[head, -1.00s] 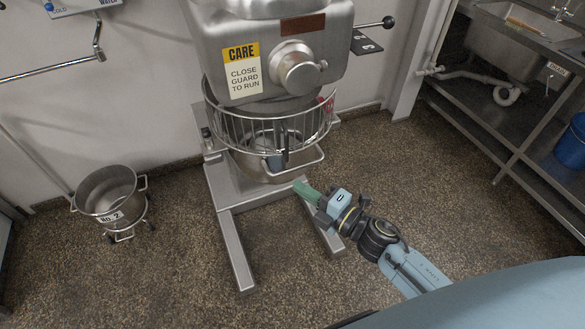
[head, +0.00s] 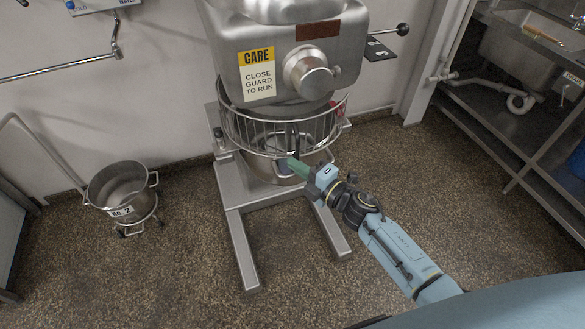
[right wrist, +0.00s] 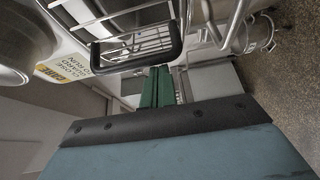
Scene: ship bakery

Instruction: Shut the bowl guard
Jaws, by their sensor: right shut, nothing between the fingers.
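The bowl guard (head: 243,133) is a wire cage below the mixer head, curving around the front above the steel bowl (head: 258,171). I cannot tell whether it is fully shut. In the right wrist view the guard's wires (right wrist: 112,22) carry a black handle (right wrist: 138,50). My right gripper (head: 293,163), with green fingers, is shut and empty. In the head view its tips overlap the bowl's front, just below the guard's lower rim. In the right wrist view the fingers (right wrist: 156,88) lie beside the handle, with a gap showing. My left gripper is out of view.
The mixer (head: 232,60) carries a yellow and white sign (head: 257,75) reading "Close guard to run". Its base legs (head: 240,250) spread over the floor. A second bowl (head: 120,187) stands on a wheeled stand at left. A steel sink bench (head: 520,150) is at right.

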